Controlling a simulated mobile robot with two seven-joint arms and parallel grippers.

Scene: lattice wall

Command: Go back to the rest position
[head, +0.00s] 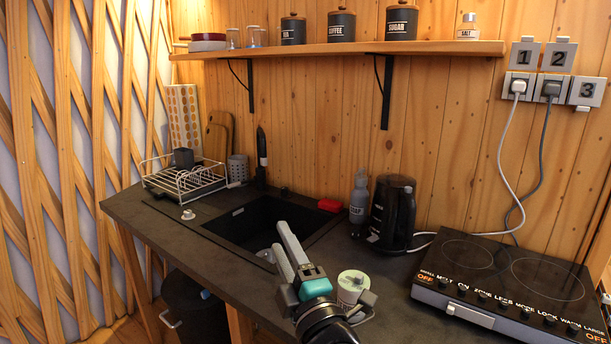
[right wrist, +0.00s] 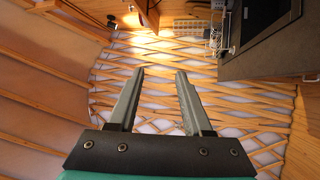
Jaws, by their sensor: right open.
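My right gripper (head: 280,237) is raised over the front of the dark counter (head: 180,236), near the sink. Its two grey fingers point up and away in the head view, with a teal band behind them. In the right wrist view the gripper (right wrist: 161,72) is open, with nothing between its fingers. My left gripper is in neither view.
The black kettle (head: 396,210), hob (head: 500,275), sink (head: 262,228) and dish rack (head: 190,183) are on the counter. Cords run up to the sockets (head: 540,88). A shelf (head: 340,49) holds canisters.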

